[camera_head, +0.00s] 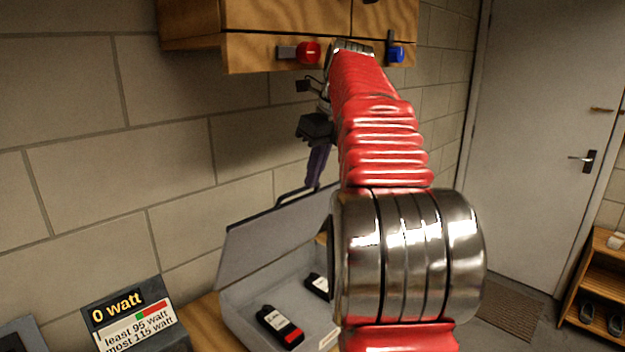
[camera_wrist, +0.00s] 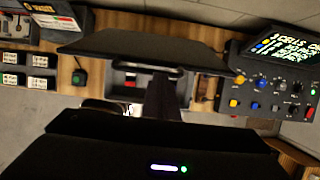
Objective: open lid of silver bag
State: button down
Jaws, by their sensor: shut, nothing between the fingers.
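The silver bag (camera_head: 245,316) is a grey case on the wooden bench, left of my arm in the head view. Its lid (camera_head: 268,235) stands raised, with a dark handle (camera_head: 290,197) on its upper edge. The case is open, and black devices with red labels lie inside. In the wrist view the lid (camera_wrist: 140,46) is a dark panel with the handle along its near edge. My gripper (camera_head: 316,168) points down, shut and empty, near the lid's upper edge. It also shows in the wrist view (camera_wrist: 162,95) close to the handle; contact cannot be told. My arm hides the case's right part.
A "0 watt" display (camera_head: 120,305) stands left of the case. A wooden cabinet (camera_head: 290,20) with red (camera_head: 308,53) and blue (camera_head: 396,54) knobs hangs above. A control panel (camera_wrist: 272,85) is at right in the wrist view. A brick wall stands behind the bench.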

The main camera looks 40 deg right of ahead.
jog(key=s+r, duration=0.1)
jog(key=s, duration=1.1)
jog(key=shift+s+d, duration=0.25)
jog(key=shift+d, duration=0.1)
jog(key=shift+r, duration=0.1)
jog(key=shift+n, duration=0.3)
